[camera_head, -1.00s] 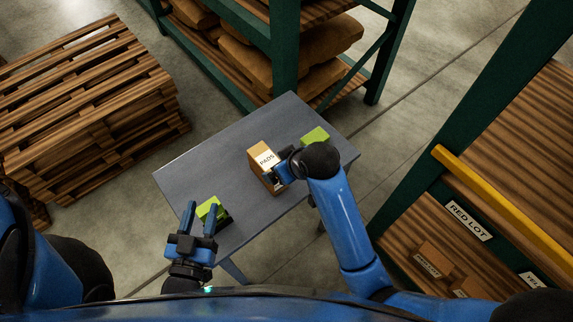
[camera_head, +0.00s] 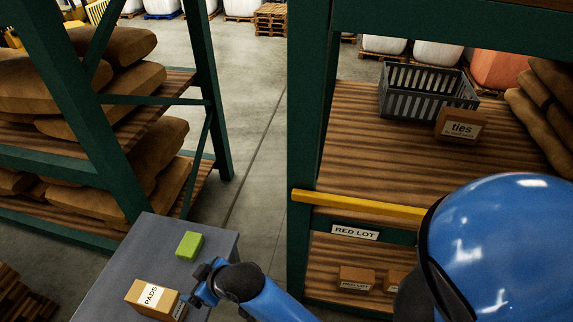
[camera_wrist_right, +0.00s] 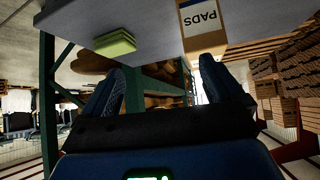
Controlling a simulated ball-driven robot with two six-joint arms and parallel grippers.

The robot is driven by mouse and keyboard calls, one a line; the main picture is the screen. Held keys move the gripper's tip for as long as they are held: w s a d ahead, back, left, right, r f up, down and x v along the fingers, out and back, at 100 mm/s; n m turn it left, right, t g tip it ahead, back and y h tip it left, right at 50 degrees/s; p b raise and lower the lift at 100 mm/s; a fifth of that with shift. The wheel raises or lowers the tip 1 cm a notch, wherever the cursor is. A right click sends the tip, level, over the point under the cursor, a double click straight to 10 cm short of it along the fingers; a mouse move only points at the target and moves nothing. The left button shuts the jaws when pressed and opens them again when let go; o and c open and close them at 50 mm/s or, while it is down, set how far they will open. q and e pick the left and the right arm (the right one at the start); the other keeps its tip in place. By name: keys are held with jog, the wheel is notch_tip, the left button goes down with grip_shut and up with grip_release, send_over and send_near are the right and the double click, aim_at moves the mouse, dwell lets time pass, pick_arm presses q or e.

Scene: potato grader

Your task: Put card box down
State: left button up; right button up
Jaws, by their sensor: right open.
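The card box (camera_head: 152,298), brown with a white PADS label, stands on the grey table at the lower left of the head view. It also shows upside down at the top of the right wrist view (camera_wrist_right: 203,38). My right gripper (camera_head: 203,285) is beside the box, on its right in the head view. In the wrist view its fingers (camera_wrist_right: 163,70) are spread with nothing between them, and the box lies beyond the right finger. Whether a finger touches the box I cannot tell. My left gripper is out of view.
A green block (camera_head: 189,245) lies on the table (camera_head: 120,268) behind the gripper. A rack with sacks (camera_head: 110,60) stands to the left. The right rack (camera_head: 350,150) holds a grey crate (camera_head: 425,88), a ties box (camera_head: 460,125) and RED LOT boxes (camera_head: 356,279).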

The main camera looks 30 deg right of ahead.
jog(key=s+d+f+m+t+h, duration=0.1)
jog(key=s+d+m+t+h, duration=0.3)
jog(key=d, duration=0.8)
jog(key=s+d+r+m+t, duration=0.1)
jog(key=s+d+r+t, duration=0.2)
jog(key=s, duration=0.3)
jog(key=s+d+r+m+t+h, duration=0.1)
jog(key=s+d+r+t, duration=0.2)
jog(key=s, duration=0.3)
jog(key=shift+s+d+r+m, duration=0.35)
jog(key=shift+d+r, duration=0.35)
jog(key=shift+d, duration=0.2)
jog(key=shift+f, duration=0.1)
